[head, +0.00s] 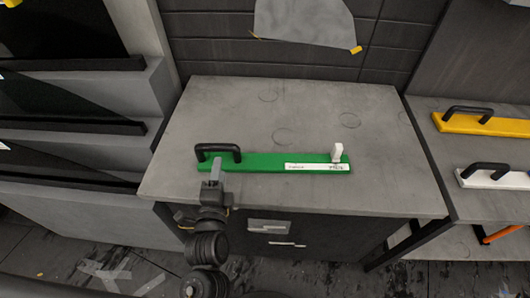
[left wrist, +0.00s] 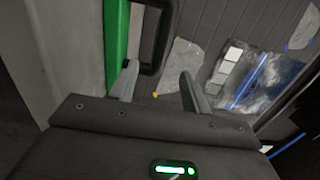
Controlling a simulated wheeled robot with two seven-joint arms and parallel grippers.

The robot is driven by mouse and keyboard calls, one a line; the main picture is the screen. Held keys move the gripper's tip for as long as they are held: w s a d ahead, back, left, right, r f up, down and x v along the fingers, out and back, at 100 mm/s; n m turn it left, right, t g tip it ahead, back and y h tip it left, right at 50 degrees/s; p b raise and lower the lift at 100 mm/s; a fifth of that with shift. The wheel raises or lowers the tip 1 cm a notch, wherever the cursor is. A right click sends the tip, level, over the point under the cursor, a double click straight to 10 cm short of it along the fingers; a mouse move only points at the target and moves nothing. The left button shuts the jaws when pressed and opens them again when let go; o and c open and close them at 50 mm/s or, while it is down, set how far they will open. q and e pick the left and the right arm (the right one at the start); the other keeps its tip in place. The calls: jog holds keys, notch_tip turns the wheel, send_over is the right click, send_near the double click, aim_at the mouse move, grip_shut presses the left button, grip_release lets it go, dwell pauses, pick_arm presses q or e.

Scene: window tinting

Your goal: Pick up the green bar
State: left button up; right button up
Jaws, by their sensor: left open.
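The green bar (head: 265,161) lies flat across the grey table top (head: 300,112), with a white label along its right part. A black handle (head: 218,148) stands at its left end and a small white upright piece (head: 337,152) at its right end. My left gripper (head: 216,168) is at the handle end, close in front of the handle. In the left wrist view, my open left fingers (left wrist: 158,72) have the black handle (left wrist: 158,66) just ahead of the gap between them, and the green bar (left wrist: 117,40) runs beside the left finger. Contact cannot be told. My right gripper is not in view.
A side shelf at right holds a yellow bar (head: 485,124) and a white bar (head: 500,180), each with a black handle; an orange piece (head: 502,234) is lower. Grey stepped racks (head: 90,165) stand at left. A grey sheet (head: 305,22) hangs behind the table.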

aim_at(221, 151)
pick_arm(q)
jog(key=w, duration=0.2)
jog(key=shift+w+a+r+p, duration=0.15)
jog(key=shift+w+r+p, duration=0.1)
jog(key=shift+w+p, duration=0.05)
jog(key=w, duration=0.2)
jog(key=shift+w+a+f, duration=0.15)
jog(key=shift+w+f, duration=0.1)
jog(key=shift+w, duration=0.1)
jog(key=shift+r, duration=0.1)
jog(key=w+p, duration=0.1)
jog(key=w, duration=0.4)
jog(key=shift+a, duration=0.2)
grip_shut()
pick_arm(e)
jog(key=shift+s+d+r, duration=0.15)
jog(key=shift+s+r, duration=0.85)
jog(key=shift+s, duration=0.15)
pick_arm(q)
jog(key=shift+f, duration=0.2)
